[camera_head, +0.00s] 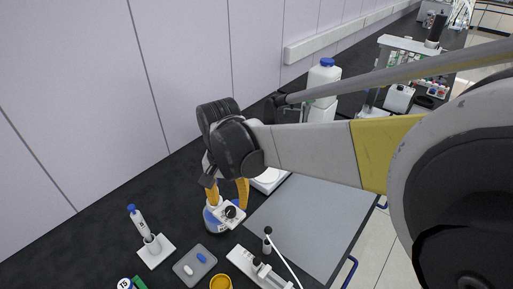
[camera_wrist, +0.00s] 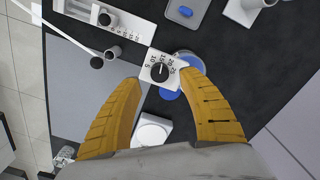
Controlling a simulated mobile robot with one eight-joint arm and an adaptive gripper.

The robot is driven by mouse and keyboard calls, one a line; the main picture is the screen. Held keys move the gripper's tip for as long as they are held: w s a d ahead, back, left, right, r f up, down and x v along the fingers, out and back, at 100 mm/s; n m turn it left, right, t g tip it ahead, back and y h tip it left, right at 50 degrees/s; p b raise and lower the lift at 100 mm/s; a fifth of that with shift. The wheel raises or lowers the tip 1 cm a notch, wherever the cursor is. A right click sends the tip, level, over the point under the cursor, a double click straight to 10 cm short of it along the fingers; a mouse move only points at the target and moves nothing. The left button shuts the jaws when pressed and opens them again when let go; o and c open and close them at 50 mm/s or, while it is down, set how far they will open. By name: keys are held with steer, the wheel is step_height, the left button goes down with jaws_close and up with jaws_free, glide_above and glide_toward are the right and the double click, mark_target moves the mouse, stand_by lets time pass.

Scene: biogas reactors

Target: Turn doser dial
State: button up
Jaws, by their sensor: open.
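The doser (camera_head: 229,217) stands on the black bench as a white head on a blue-capped or blue-labelled bottle. Its black dial (camera_wrist: 159,72) sits on a square white plate (camera_wrist: 152,58) printed with numbers, and the dial's pointer mark aims upward in the wrist view. My gripper (camera_wrist: 162,77) is open, with its orange fingers pointing at the doser. The fingertips lie on either side of the dial plate in the wrist view; contact cannot be told. In the head view my gripper (camera_head: 228,200) is just above the doser, and its fingers partly hide the bottle.
A grey tray (camera_head: 182,279) with a blue and a white piece lies near the doser. A pipette-like tool on a white stand (camera_head: 156,252) is at left. A white rack (camera_head: 250,267) with a thin rod is close on the right, beside a grey mat (camera_head: 310,220).

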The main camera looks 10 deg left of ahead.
mark_target(230, 209)
step_height(230, 209, down, 4)
steer(key=shift+f+b, duration=0.25)
steer(key=shift+b, duration=0.3)
jaws_close()
steer(key=n, duration=0.3)
steer(key=shift+n+p, duration=0.35)
steer(key=shift+n, duration=1.95)
